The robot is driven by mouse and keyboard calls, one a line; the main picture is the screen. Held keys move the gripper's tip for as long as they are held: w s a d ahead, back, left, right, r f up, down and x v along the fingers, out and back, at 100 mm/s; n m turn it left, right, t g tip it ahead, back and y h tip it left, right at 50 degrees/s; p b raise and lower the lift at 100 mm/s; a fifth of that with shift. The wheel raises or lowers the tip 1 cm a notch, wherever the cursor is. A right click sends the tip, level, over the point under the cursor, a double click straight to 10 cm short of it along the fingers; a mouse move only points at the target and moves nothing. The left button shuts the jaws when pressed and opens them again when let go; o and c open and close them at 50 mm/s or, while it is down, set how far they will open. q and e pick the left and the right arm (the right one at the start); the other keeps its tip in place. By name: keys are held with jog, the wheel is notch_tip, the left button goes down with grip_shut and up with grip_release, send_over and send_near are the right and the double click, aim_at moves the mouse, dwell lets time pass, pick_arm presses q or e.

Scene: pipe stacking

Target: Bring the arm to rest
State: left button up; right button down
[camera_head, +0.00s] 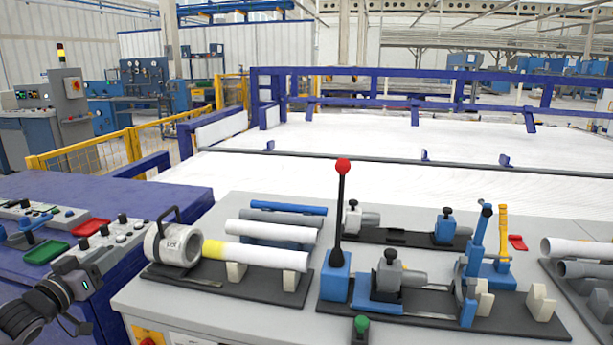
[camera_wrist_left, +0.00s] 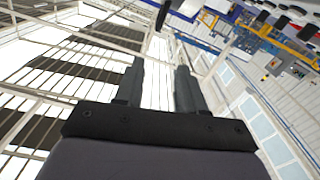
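My left arm (camera_head: 28,312) comes in at the lower left of the head view. Its gripper (camera_head: 80,279) is beside the blue table at the left, clear of the pipes; its fingers are hard to make out there. In the left wrist view the two dark fingers (camera_wrist_left: 160,78) stand apart with nothing between them, so the gripper is open and empty. That camera looks at the roof and windows. My right arm and gripper are not in view.
A grey table (camera_head: 200,262) holds white pipes (camera_head: 272,232), a pipe with a yellow end (camera_head: 262,254), a grey collar (camera_head: 172,245), clamps and a red-knobbed lever (camera_head: 341,205). A blue table (camera_head: 120,190) with control panels (camera_head: 98,240) stands left, near my left gripper.

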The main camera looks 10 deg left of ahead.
pick_arm(q)
jog(key=s+d+f+m+g+h, duration=0.15)
jog(key=s+d+f, duration=0.25)
jog(key=d+f, duration=0.4)
jog(key=s+d+f+m+g, duration=0.15)
jog(key=s+d+f, duration=0.25)
jog(key=d+f, duration=0.4)
jog(key=s+d+f+g, duration=0.2)
jog(key=s+d+f, duration=0.3)
jog(key=s, duration=0.5)
jog(key=s+d+f+g, duration=0.2)
jog(key=s+d+f, duration=0.4)
jog(key=s+d, duration=0.3)
jog(key=shift+s+m+g, duration=0.3)
jog(key=shift+s+m, duration=0.1)
jog(key=shift+s, duration=0.35)
